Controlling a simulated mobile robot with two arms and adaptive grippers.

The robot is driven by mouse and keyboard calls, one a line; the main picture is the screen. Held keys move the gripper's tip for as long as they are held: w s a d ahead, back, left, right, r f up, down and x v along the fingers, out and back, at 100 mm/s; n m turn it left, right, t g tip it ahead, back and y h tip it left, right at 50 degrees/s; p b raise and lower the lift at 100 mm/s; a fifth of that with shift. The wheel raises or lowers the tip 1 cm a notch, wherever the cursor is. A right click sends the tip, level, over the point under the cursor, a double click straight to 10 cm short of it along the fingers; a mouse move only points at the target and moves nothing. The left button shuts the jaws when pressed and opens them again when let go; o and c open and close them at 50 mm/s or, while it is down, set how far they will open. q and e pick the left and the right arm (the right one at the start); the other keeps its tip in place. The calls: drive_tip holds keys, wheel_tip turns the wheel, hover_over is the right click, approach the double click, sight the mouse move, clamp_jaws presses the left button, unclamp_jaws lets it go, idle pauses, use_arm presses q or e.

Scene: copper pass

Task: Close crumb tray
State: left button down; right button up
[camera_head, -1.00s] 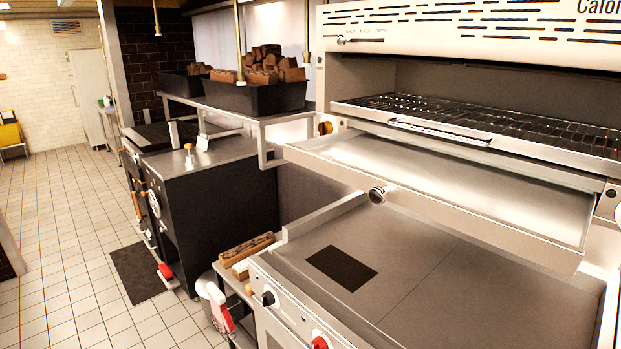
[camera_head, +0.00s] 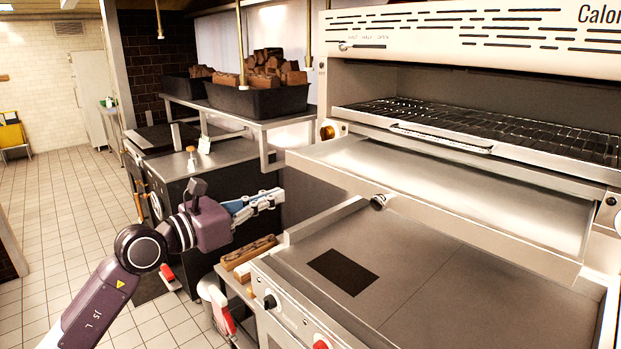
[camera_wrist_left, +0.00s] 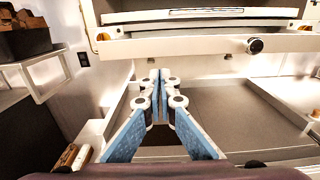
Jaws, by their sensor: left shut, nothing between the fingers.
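The crumb tray (camera_head: 470,190) is a wide, shallow metal tray, pulled out below the grill rack of the salamander oven. Its front face carries a round knob (camera_head: 378,202). In the left wrist view the tray's front (camera_wrist_left: 200,47) runs across the top, with the knob (camera_wrist_left: 255,46) right of centre. My left gripper (camera_head: 281,194) is shut and empty, left of the tray and apart from it. In the left wrist view its blue fingertips (camera_wrist_left: 160,73) meet, below the tray front. My right gripper is in neither view.
A flat griddle (camera_head: 440,270) lies under the tray, with control knobs on its front. A shelf (camera_head: 265,125) with black bins of firewood (camera_head: 258,98) stands at the left. A dark oven (camera_head: 215,165) stands below it. Tiled floor (camera_head: 60,230) is open at far left.

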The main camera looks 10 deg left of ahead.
sight(321, 178)
use_arm(q)
drive_tip(key=p+x, duration=0.4)
drive_tip(key=x, duration=0.6)
drive_tip(key=shift+s+r, duration=0.1)
drive_tip(key=shift+r, duration=0.1)
drive_tip(key=shift+w+d+f, duration=0.15)
drive_tip(key=shift+w+d, duration=0.15)
drive_tip(key=shift+w, duration=0.15)
